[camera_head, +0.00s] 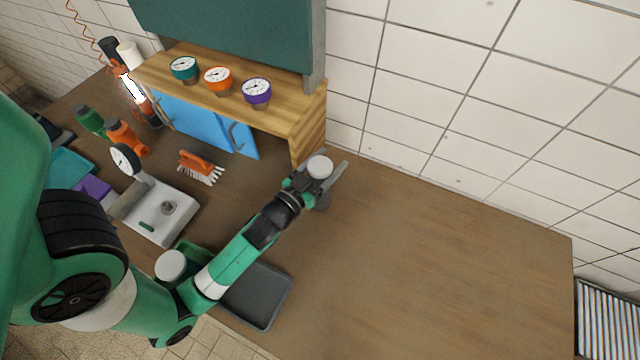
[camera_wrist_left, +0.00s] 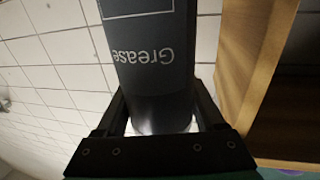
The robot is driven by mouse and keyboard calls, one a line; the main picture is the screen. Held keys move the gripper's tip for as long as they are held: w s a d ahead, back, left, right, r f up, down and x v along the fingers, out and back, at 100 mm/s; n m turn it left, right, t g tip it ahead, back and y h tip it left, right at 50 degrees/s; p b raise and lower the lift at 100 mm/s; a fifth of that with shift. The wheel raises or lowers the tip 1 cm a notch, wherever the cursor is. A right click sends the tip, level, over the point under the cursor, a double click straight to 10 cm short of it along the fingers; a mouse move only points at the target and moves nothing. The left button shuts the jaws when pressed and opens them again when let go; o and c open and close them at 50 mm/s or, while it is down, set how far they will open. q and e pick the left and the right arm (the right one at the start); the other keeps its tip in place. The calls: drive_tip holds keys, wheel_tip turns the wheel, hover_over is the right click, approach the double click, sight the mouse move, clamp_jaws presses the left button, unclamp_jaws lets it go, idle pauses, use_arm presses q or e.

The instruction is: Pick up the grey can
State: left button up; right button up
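The grey can (camera_head: 322,199) has a pale round lid and stands on the brown worktop near the right end of the wooden shelf. In the left wrist view the can (camera_wrist_left: 152,85) fills the middle, its "Grease" lettering upside down. My left gripper (camera_head: 328,168) has its fingers on either side of the can. In the left wrist view the finger tips reach the can's sides, with slim pale gaps near its end, so I cannot tell whether they press on it. My right gripper is not in view.
The wooden shelf (camera_head: 295,125) with several gauges stands close behind and left of the can. A brush (camera_head: 200,165), a scale (camera_head: 165,212) and a dark tray (camera_head: 258,295) lie left of or nearer than the can. The worktop (camera_head: 440,260) to the right is clear.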

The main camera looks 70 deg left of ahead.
use_arm(q)
clamp_jaws()
